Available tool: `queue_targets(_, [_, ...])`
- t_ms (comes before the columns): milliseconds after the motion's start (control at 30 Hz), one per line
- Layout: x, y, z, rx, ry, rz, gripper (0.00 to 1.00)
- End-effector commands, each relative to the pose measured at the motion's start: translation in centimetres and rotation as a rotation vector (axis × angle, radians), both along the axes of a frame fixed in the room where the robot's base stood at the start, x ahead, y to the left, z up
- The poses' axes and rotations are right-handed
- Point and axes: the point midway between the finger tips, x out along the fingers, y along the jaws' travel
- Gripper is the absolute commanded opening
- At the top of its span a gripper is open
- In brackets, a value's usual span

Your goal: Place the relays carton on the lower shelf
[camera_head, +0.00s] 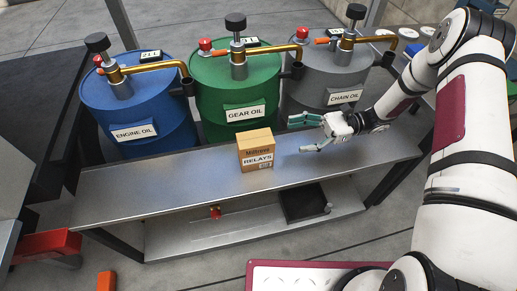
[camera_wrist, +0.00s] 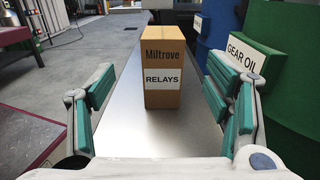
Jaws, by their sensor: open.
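The relays carton (camera_head: 256,150) is a small brown box with a white RELAYS label. It stands upright on the metal upper shelf (camera_head: 170,186), in front of the green drum. My gripper (camera_head: 299,134) is open just to the right of the carton, apart from it. In the wrist view the carton (camera_wrist: 163,75) stands ahead, centred between the spread green-padded fingers of my gripper (camera_wrist: 162,105). The lower shelf (camera_head: 260,226) lies below the upper one and is partly hidden by it.
A dark tray (camera_head: 303,203) sits on the right part of the lower shelf, and a small red object (camera_head: 215,212) is near its middle. Blue (camera_head: 140,106), green (camera_head: 238,88) and grey (camera_head: 320,87) oil drums with pumps stand behind the shelf. The left of the upper shelf is clear.

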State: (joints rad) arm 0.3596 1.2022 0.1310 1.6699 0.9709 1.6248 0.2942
Motion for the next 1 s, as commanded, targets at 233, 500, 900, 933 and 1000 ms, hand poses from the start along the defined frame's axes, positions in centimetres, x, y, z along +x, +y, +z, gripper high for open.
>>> queue_targets(233, [-1.4, 4.6, 0.0, 0.000, 0.001, 0.006, 0.72])
queue_targets(500, [-2.1, 7.3, 0.0, -0.001, -0.001, 0.002, 0.72])
queue_targets(900, [-3.0, 11.9, 0.1, -0.002, -0.001, 0.006, 0.72])
queue_targets(933, [-3.1, 12.1, 0.1, -0.001, 0.000, 0.005, 0.72])
queue_targets(1000, [-3.2, 12.4, 0.1, -0.002, -0.001, 0.004, 0.72])
